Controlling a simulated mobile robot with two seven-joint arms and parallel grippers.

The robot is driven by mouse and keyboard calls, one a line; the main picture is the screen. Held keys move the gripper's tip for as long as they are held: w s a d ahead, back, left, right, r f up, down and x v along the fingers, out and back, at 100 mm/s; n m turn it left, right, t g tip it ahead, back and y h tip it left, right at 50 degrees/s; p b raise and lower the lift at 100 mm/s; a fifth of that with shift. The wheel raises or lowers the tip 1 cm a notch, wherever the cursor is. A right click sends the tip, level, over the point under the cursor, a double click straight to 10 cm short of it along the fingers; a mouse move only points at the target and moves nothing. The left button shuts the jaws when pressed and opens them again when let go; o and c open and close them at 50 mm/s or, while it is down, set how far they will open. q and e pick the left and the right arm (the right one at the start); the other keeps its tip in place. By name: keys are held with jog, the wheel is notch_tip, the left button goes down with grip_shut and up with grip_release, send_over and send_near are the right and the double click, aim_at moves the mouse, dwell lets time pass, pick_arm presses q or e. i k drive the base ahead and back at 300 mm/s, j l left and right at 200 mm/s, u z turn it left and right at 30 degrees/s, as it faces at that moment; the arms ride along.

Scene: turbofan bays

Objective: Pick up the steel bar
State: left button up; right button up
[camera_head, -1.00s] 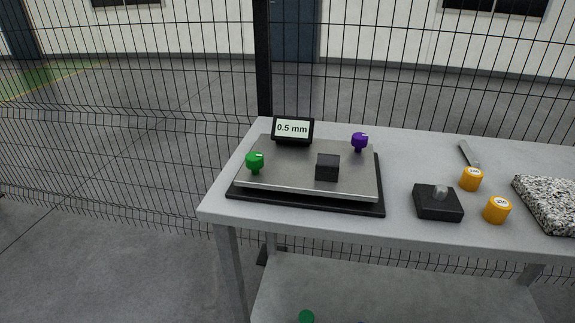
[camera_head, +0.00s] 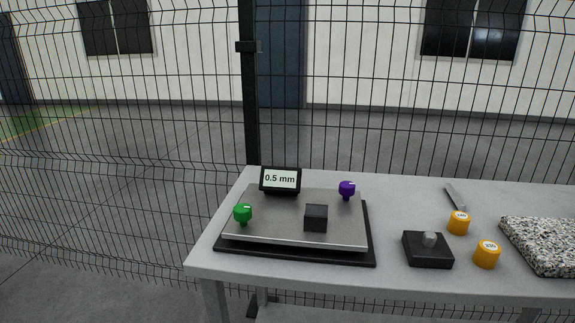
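A thin grey bar (camera_head: 455,197), perhaps the steel bar, lies on the table at the back right, behind the orange weights. It is small in view, so I cannot be sure what it is. Neither of my grippers shows in the head view.
The grey table (camera_head: 410,194) holds a steel plate (camera_head: 275,218) with a green knob (camera_head: 243,213), a purple knob (camera_head: 347,188), a black block (camera_head: 316,217) and a "0.5 mm" display (camera_head: 281,180). A black box (camera_head: 427,250), orange weights (camera_head: 459,222) and a speckled slab (camera_head: 545,247) stand right. A mesh fence (camera_head: 150,150) runs behind.

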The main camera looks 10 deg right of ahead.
aim_at(459, 204)
jog(key=z, duration=1.25)
jog(key=l+u, duration=0.2)
